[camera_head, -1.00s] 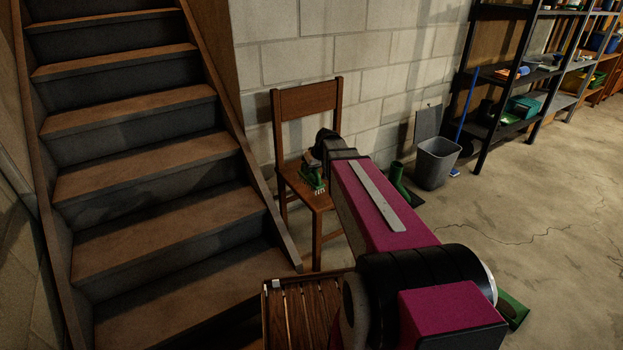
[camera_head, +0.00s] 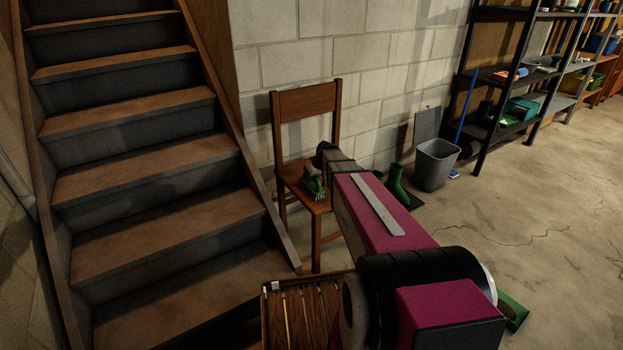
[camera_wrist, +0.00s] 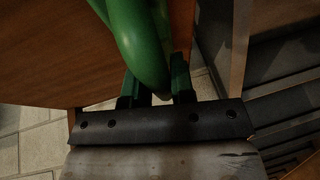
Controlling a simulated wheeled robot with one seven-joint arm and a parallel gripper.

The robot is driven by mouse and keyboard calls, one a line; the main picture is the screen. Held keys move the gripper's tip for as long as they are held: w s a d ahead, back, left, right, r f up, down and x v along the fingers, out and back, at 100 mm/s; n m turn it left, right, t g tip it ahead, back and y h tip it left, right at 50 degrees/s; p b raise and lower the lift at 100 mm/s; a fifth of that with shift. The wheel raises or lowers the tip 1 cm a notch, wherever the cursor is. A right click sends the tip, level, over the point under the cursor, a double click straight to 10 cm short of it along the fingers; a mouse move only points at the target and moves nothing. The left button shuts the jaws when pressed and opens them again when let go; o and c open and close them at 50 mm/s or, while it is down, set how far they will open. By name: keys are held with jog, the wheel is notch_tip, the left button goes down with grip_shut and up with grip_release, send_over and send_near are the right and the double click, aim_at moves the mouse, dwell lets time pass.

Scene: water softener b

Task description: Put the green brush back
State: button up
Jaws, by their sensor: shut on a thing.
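The green brush (camera_head: 313,187) is at the wooden chair (camera_head: 296,182), low over or on its seat. I cannot tell whether it touches the seat. Its green handle also fills the upper middle of the wrist view (camera_wrist: 138,40). My gripper (camera_wrist: 157,78) is shut on the brush, with one finger on each side of the handle. In the head view my forearm and wrist come in from the lower right and end beside the brush. The fingers there are small and dark. The bristle side is hardly visible.
Wooden stairs (camera_head: 160,190) rise left of the chair, and a block wall (camera_head: 380,60) stands behind it. A slatted wooden piece (camera_head: 300,312) is in front. Green boots (camera_head: 398,186), a grey bin (camera_head: 436,164) and shelves (camera_head: 522,75) stand to the right.

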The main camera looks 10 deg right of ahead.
jog(key=shift+f, duration=0.1)
jog(key=o, duration=0.8)
jog(key=v, duration=1.2)
jog(key=s+a+f+m+g+h, duration=0.1)
jog(key=s+f, duration=0.1)
jog(key=s, duration=0.6)
jog(key=s+a+f+m+g+h, duration=0.1)
jog(key=s+f, duration=0.1)
jog(key=s, duration=0.7)
jog(key=s+a+f+m+g+h, duration=0.1)
jog(key=s+f+m, duration=0.1)
jog(key=s, duration=0.7)
jog(key=shift+a+f+h, duration=0.3)
jog(key=shift+a+h, duration=0.05)
jog(key=shift+h, duration=0.05)
